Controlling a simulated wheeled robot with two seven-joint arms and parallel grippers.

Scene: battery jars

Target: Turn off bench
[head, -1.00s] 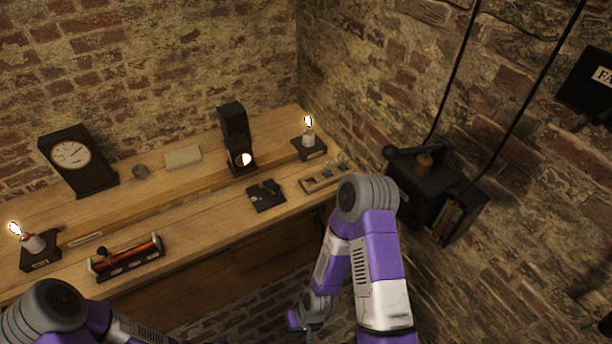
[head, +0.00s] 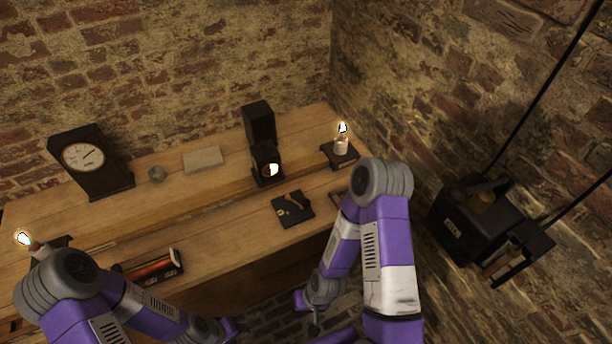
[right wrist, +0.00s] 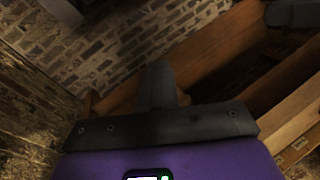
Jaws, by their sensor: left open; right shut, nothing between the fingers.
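The wooden bench (head: 215,262) runs along the brick wall in the head view. A small black switch-like plate (head: 293,208) with a lever lies flat on it. A lit lamp (head: 341,147) stands at the bench's right end, and another lit lamp (head: 38,249) stands at the left, its base partly hidden by my left arm. A black lamp housing (head: 266,165) glows at its front opening. My left gripper (head: 236,329) is low in front of the bench, its fingers hard to make out. My right gripper (head: 315,327) is shut and empty in front of the bench; it also shows in the right wrist view (right wrist: 160,85).
A clock (head: 84,157), a pale block (head: 203,160) and a coil with a reddish rod (head: 152,268) stand on the bench. A black box (head: 470,222) with cords hangs on the right wall. My right arm covers part of the bench's right front.

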